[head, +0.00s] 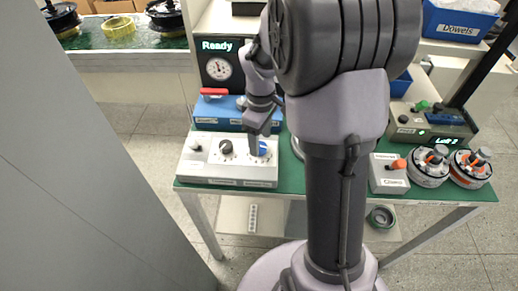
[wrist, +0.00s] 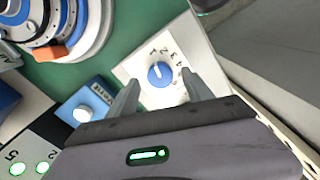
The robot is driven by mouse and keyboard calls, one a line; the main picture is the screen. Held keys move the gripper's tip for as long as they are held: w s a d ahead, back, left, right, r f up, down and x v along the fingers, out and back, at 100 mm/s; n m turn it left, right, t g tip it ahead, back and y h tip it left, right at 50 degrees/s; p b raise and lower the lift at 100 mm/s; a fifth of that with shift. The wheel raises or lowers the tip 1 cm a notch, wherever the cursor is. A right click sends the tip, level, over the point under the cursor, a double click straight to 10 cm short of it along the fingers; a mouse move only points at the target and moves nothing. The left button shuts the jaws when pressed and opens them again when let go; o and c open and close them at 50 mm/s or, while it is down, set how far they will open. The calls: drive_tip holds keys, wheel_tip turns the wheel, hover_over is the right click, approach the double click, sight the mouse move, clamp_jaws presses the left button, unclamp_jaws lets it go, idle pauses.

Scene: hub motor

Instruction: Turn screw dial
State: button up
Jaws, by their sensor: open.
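A blue dial (wrist: 160,74) with a pale pointer mark sits on a white numbered plate (wrist: 140,60) in the wrist view. In the head view the blue dial (head: 263,149) is at the right end of a light grey control box (head: 215,172). A dark dial (head: 226,147) is to its left on the same box. My gripper (wrist: 158,84) is open, with one finger on each side of the blue dial. I cannot tell whether the fingers touch it. In the head view my gripper (head: 255,145) is partly hidden behind my arm. The box labels are too small to read.
A blue fixture (head: 218,112) with a red handle stands behind the box, below a gauge with a "Ready" display (head: 219,46). A blue block with a white button (wrist: 84,113) is near the fingers. Round motors (head: 428,166) stand at the right.

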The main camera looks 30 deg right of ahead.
wheel_tip(320, 180, down, 2)
drive_tip(key=shift+f, duration=0.15)
clamp_jaws()
